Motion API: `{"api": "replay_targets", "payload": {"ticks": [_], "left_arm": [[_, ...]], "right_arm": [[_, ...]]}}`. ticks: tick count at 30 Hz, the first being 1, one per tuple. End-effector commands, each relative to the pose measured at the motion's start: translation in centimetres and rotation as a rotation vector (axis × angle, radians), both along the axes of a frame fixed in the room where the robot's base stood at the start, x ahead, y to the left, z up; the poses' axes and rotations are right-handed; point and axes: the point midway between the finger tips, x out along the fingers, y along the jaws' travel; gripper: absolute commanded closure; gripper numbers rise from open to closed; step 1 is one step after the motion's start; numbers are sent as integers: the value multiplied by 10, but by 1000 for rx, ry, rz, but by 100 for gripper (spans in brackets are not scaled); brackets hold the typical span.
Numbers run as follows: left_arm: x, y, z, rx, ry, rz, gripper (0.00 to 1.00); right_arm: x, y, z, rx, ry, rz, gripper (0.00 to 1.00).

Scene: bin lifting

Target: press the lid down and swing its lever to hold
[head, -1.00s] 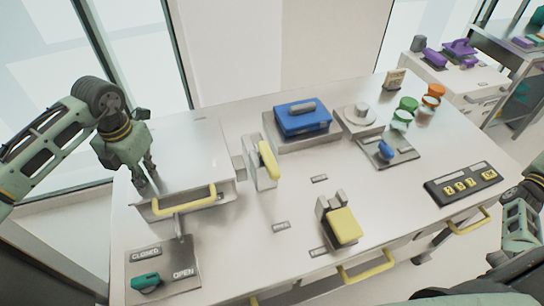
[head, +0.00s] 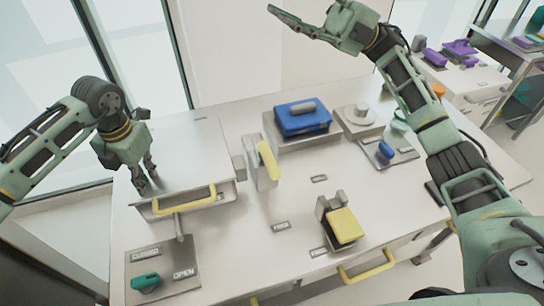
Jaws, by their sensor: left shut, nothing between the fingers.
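The metal lid (head: 190,150) is a wide silver plate on the left of the bench, with a yellow bar handle (head: 185,202) along its front. My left gripper (head: 147,186) points down with its fingers shut and empty, its tips at the lid's front left part; I cannot tell how firmly they touch. In front of the lid is a plate (head: 185,252) marked CLOSED and OPEN. A teal lever grip (head: 146,281) lies at its lower left, below the CLOSED label. My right gripper (head: 290,22) is raised high at the top, pointing left; its opening is unclear.
A yellow-handled upright bracket (head: 266,160), a blue box (head: 302,118), a yellow block fixture (head: 343,226) and a blue knob plate (head: 388,152) stand on the bench. My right arm covers the bench's right side. The bench front between the lever plate and yellow fixture is clear.

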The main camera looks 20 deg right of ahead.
Motion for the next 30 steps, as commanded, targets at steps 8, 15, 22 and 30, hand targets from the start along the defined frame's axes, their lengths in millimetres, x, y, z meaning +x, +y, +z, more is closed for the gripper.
{"api": "replay_targets", "payload": {"ticks": [8, 15, 22, 30], "left_arm": [[-1, 2, -4, 6, 5, 3, 100], [-1, 2, -4, 6, 5, 3, 100], [-1, 3, -4, 6, 5, 3, 100], [-1, 2, -4, 6, 5, 3, 100]], "right_arm": [[-72, 136, -78, -782, -58, 315, 61], [-92, 130, -158, -1482, -79, 299, 61], [-80, 87, -184, -1918, -87, 130, 61], [-74, 69, -195, -2047, -85, 49, 61]]}}
